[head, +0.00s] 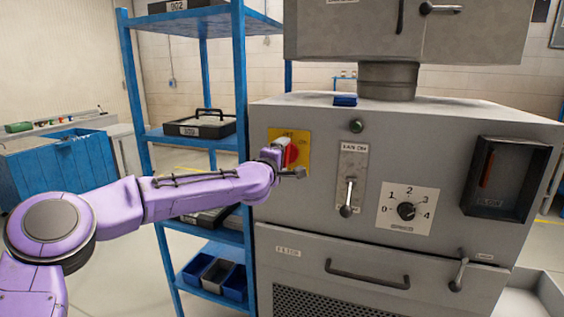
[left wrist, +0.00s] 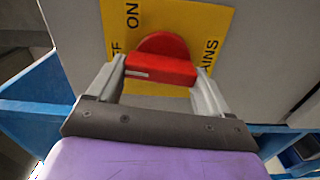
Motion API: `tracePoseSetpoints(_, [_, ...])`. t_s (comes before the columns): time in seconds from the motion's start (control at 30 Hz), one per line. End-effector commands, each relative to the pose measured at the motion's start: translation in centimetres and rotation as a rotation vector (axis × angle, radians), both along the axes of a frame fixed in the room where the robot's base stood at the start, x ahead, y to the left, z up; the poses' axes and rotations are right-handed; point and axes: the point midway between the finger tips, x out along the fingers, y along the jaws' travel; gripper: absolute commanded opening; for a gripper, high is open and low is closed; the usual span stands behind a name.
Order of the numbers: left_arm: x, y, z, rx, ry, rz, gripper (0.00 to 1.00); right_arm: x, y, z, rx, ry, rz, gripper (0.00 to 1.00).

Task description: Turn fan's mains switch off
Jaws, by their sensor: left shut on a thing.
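The mains switch is a red rotary handle (head: 291,155) on a yellow plate (head: 303,137) at the upper left of the grey machine's front. In the left wrist view the red handle (left wrist: 161,70) lies between the two grey fingers of my left gripper (left wrist: 158,78), which is shut on it. The yellow plate (left wrist: 186,18) there shows "ON" and parts of "OFF" and "MAINS". In the head view my left gripper (head: 282,158) covers part of the plate and handle. I cannot tell which mark the handle points to. My right gripper is in neither view.
Right of the plate are a lever marked "FAN ON" (head: 347,198), a numbered dial (head: 407,211) and a dark gauge box (head: 500,178). A blue shelf rack (head: 243,80) stands close behind my left arm.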

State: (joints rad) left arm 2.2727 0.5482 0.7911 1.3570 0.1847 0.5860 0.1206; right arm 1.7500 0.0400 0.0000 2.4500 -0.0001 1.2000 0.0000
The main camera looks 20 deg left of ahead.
Motion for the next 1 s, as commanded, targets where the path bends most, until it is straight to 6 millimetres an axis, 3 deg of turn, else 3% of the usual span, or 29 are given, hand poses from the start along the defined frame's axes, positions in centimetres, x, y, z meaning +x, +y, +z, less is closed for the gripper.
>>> tracePoseSetpoints(0.3, [0.02, 0.23, 0.41, -0.100, -0.005, 0.004, 0.49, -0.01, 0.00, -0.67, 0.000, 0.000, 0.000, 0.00])
tracePoseSetpoints(0.8, [0.02, 0.23, 0.51, -0.116, -0.004, 0.004, 0.49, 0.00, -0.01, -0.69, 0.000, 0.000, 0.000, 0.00])
tracePoseSetpoints(0.83, [0.02, 0.23, 0.51, -0.116, -0.004, 0.004, 0.89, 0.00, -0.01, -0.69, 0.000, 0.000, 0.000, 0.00])
tracePoseSetpoints(0.87, [0.02, 0.22, 0.49, -0.116, -0.004, 0.004, 0.99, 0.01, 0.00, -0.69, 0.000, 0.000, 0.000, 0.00])
tracePoseSetpoints(1.0, [0.01, 0.18, 0.29, -0.114, -0.001, 0.004, 1.00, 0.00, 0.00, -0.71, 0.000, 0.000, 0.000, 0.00])
